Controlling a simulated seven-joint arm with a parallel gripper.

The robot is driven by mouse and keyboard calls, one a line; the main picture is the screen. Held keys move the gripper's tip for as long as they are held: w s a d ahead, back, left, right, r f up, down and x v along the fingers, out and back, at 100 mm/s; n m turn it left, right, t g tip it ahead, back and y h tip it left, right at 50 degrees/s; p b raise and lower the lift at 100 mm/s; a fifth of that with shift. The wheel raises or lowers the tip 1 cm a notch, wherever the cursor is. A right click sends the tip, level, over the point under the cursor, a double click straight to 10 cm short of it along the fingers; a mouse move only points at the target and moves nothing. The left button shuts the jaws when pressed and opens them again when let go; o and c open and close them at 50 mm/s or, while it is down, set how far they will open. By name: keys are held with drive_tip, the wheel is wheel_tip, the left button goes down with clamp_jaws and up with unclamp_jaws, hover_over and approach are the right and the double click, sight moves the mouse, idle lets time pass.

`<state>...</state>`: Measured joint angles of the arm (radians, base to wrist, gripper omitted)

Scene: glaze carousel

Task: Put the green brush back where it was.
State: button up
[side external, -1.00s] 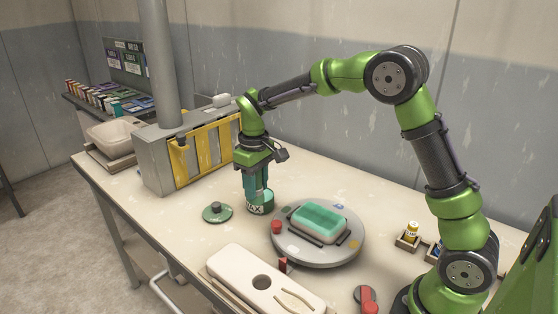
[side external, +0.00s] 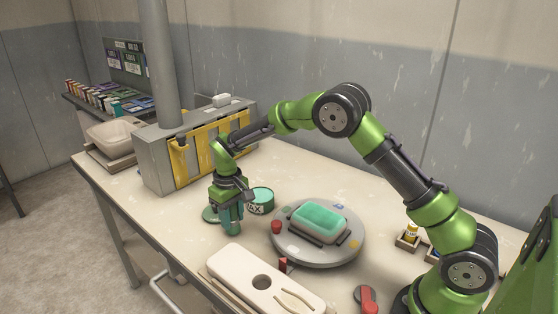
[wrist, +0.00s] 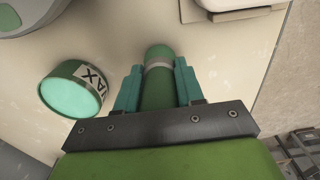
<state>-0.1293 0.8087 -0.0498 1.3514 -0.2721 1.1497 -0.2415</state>
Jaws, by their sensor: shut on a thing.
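My gripper (side external: 231,222) is low over the table, in front of the wax tin, its teal fingers pointing down. In the wrist view my gripper (wrist: 158,88) is shut on the green brush (wrist: 158,65), a green cylinder with a pale grey band. The brush is hard to tell from the fingers in the side view. The wax tin (side external: 257,207) stands open, with teal content showing; in the wrist view the tin (wrist: 73,90) is left of the brush, apart from it.
A round grey turntable (side external: 312,255) carries a teal-topped block (side external: 320,221) right of my gripper. A cream board (side external: 235,262) with a round hole and a tweezer-like shape lies in front. A grey cabinet with yellow bars (side external: 207,150) stands behind.

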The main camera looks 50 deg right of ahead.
drive_tip(key=shift+f, duration=0.35)
drive_tip(key=shift+f, duration=0.1)
drive_tip(key=o, duration=1)
drive_tip(key=shift+o, duration=0.2)
